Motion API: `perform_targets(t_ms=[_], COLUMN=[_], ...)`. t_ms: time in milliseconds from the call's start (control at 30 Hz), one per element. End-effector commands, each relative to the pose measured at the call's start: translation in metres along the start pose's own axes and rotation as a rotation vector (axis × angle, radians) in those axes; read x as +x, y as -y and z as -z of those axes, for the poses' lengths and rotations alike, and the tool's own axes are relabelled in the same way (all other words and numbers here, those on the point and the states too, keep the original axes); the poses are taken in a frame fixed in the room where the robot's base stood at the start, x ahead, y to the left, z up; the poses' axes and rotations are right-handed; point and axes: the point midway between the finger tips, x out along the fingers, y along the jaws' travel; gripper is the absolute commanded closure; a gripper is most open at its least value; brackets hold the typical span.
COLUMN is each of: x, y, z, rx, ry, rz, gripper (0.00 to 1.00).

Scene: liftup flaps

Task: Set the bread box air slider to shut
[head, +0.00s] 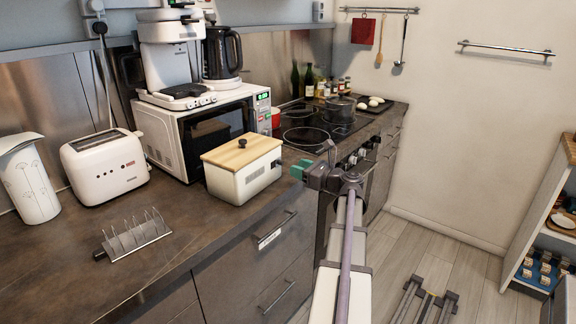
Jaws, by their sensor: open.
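The bread box (232,185) is a cream box with a wooden lid (242,153) and a dark knob on top. It stands on the counter in front of the microwave. A small dark slot, perhaps the air slider (255,175), shows on its right-hand face; its setting is too small to tell. My gripper (299,169), with green fingertips, is open and empty. It is just right of the bread box, apart from it, near the counter's front edge.
A microwave (190,135) with a coffee machine on top stands behind the bread box. A toaster (105,166) and toast rack (135,238) are to the left. The hob (305,135) lies behind my gripper. The counter between toast rack and bread box is clear.

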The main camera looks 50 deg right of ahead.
Motion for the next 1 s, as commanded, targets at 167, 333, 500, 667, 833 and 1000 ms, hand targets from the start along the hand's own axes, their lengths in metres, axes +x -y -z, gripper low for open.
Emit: perform_targets(t_ms=[167, 333, 500, 667, 833, 1000], x=[-0.039, -0.051, -0.050, -0.050, -0.050, -0.060], y=[0.000, 0.000, 0.000, 0.000, -0.002, -0.041], z=[0.000, 0.000, 0.000, 0.000, 0.003, 0.051], rx=[0.000, 0.000, 0.000, 0.000, -0.141, -0.661], ry=[0.000, 0.000, 0.000, 0.000, -0.016, -0.286], rz=[0.002, 0.000, -0.001, -0.001, -0.015, -0.193], gripper=[0.60, 0.60, 0.60, 0.60, 0.60, 0.60])
